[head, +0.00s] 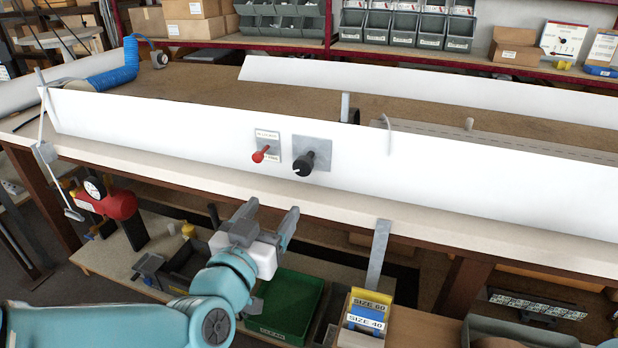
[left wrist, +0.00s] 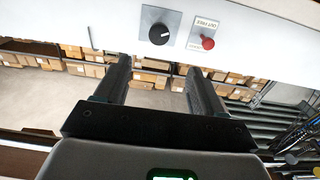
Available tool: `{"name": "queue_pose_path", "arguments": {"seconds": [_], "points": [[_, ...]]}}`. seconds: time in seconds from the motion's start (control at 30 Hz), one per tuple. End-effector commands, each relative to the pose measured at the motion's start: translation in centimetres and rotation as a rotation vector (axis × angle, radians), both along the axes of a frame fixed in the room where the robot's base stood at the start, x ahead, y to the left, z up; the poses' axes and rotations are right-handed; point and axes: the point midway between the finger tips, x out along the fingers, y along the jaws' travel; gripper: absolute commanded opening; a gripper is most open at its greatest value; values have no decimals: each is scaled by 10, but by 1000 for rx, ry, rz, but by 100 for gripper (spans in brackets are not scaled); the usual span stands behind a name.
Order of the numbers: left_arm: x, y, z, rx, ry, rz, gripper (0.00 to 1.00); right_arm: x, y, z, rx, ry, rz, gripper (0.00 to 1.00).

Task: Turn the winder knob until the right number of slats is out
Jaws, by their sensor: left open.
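The black winder knob (head: 304,164) sits on a grey square plate on the front of a long white panel (head: 480,185). It also shows in the left wrist view (left wrist: 158,34), above the gap between my fingers, with a pale mark on its face. A red-knobbed lever (head: 261,154) with small labels is beside it. My left gripper (head: 268,212) is open and empty, below and in front of the knob, apart from it. In the left wrist view its two dark fingers (left wrist: 158,72) stand wide apart. I cannot make out any slats coming out. My right gripper is not in view.
The pale bench edge (head: 190,180) runs under the panel. A grey upright strip (head: 379,255) hangs below it, near size-labelled boxes (head: 366,312). A green crate (head: 285,305) and a red device with a gauge (head: 110,203) are on the lower shelf. The space before the knob is clear.

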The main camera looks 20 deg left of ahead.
Motion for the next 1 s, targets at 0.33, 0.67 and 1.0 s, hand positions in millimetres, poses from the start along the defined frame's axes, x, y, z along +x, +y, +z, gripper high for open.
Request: {"name": "queue_pose_path", "arguments": {"seconds": [0.33,0.67,1.0], "points": [[65,-4,-1,1,4,-3,69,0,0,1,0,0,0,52],[137,-11,-1,1,4,-6,69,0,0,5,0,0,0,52],[162,-12,-1,0,3,-6,69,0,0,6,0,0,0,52]]}}
